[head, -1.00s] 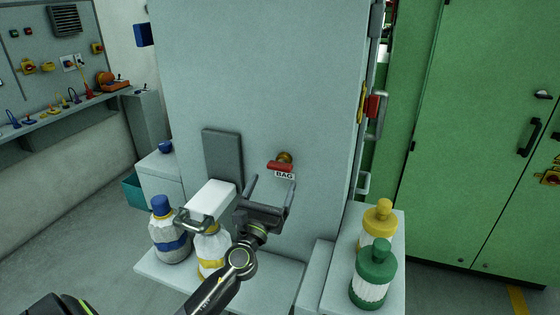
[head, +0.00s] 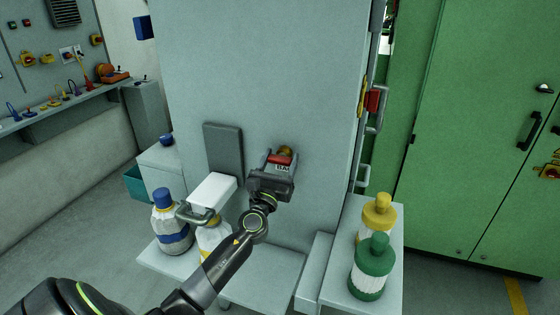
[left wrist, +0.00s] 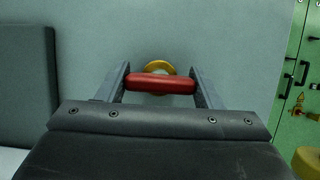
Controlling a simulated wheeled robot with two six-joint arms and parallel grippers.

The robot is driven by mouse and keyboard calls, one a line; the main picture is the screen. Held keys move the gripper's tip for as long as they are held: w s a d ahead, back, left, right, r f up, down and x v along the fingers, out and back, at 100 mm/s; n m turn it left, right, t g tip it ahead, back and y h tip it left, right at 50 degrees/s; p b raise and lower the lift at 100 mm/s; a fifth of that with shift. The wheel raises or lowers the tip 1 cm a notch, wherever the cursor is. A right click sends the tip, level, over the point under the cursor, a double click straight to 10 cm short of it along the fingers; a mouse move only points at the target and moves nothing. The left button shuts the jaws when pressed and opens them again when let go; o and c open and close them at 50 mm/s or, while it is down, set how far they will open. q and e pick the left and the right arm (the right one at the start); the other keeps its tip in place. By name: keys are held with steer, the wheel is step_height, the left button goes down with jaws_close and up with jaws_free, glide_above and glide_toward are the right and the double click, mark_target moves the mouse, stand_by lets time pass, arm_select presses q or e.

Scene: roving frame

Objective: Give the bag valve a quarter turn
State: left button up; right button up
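The bag valve has a red bar handle (head: 280,160) on a brass-yellow fitting, on the front of the grey cabinet. A label, partly covered by my gripper, sits just below it. In the left wrist view the red handle (left wrist: 160,84) lies level, with the yellow fitting (left wrist: 159,67) behind it. My left gripper (head: 280,163) is at the valve, its fingers drawn in against the two ends of the handle. The fingers also show in the left wrist view (left wrist: 161,82). My right gripper is not in view.
A white block with a grey handle (head: 213,192) and a dark plate (head: 223,148) are just left of the valve. Blue-capped (head: 171,222) and yellow-banded (head: 213,242) bottles stand below. Yellow (head: 377,217) and green (head: 371,268) bottles stand on the right ledge.

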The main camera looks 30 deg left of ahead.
arm_select(q)
steer(key=shift+c, duration=1.4)
steer(key=shift+n, duration=0.4)
steer(key=n+g+y, duration=0.1)
steer(key=n+y, duration=0.2)
steer(key=n, duration=0.2)
steer(key=n+g+y, duration=0.1)
steer(key=n, duration=0.3)
steer(key=shift+y, duration=0.3)
steer(key=n+g, duration=0.1)
steer(key=n, duration=0.2)
steer(key=shift+g+y, duration=0.4)
steer(key=n+g, duration=0.1)
steer(key=n, duration=0.1)
steer(key=n+g+p, duration=0.1)
steer(key=n, duration=0.2)
steer(key=shift+n+y, duration=0.3)
steer(key=shift+y, duration=0.1)
steer(key=shift+n+g+h+p, duration=0.3)
steer(key=shift+n+g+p, duration=0.7)
steer(key=shift+n, duration=1.1)
steer(key=shift+f, duration=0.1)
